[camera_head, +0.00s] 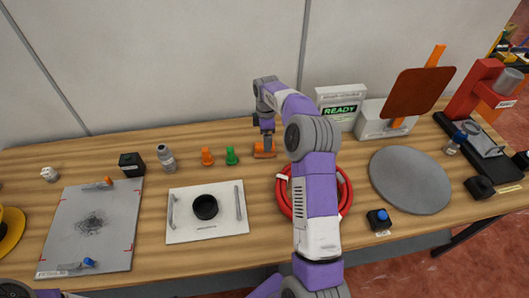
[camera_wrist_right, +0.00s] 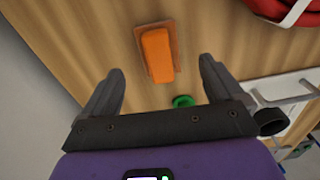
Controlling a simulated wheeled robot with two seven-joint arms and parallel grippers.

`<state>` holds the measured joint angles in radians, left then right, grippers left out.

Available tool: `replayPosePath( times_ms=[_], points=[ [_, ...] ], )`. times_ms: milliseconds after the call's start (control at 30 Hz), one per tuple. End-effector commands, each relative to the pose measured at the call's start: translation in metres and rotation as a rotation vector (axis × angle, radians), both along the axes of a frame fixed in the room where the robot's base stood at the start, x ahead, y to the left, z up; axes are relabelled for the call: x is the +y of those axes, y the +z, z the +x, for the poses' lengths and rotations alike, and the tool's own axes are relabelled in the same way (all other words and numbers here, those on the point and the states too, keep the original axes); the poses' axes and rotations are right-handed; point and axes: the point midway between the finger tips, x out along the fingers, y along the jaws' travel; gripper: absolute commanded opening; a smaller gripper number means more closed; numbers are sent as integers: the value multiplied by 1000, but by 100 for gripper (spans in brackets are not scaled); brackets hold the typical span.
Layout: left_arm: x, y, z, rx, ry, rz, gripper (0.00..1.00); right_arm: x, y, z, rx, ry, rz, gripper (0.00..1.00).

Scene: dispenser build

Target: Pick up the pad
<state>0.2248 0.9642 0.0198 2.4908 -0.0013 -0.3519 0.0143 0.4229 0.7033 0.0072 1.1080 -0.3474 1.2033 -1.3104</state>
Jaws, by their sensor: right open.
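The pad (camera_head: 263,150) looks like an orange block on a thin brown base and lies on the wooden table below my right gripper (camera_head: 267,138). In the right wrist view the pad (camera_wrist_right: 157,55) shows whole, in line with the gap between the fingertips. My right gripper (camera_wrist_right: 161,70) is open and empty, with one finger to each side of that gap. The pad appears to be apart from both fingers, though the exact height between them is hard to judge. My left gripper is not in view.
A green peg (camera_head: 231,156) and an orange peg (camera_head: 207,156) stand left of the pad. A red coiled hose (camera_head: 346,198) lies to its right, partly behind my arm. A white plate (camera_head: 220,225) with handles is in front. A READY display box (camera_head: 341,98) stands behind right.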

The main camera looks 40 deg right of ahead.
Motion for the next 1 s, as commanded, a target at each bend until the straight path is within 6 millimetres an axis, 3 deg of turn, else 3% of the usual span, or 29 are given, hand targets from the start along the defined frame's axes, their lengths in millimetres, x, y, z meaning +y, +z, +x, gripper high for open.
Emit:
replayPosePath(
  times_ms=[400,667,1000],
  points=[
    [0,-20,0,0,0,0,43,-1,-54,0,3,-1,1,94],
    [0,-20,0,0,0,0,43,-1,-59,0,1,0,1,94],
    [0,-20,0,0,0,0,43,-1,-58,1,1,0,1,45]
  ],
)
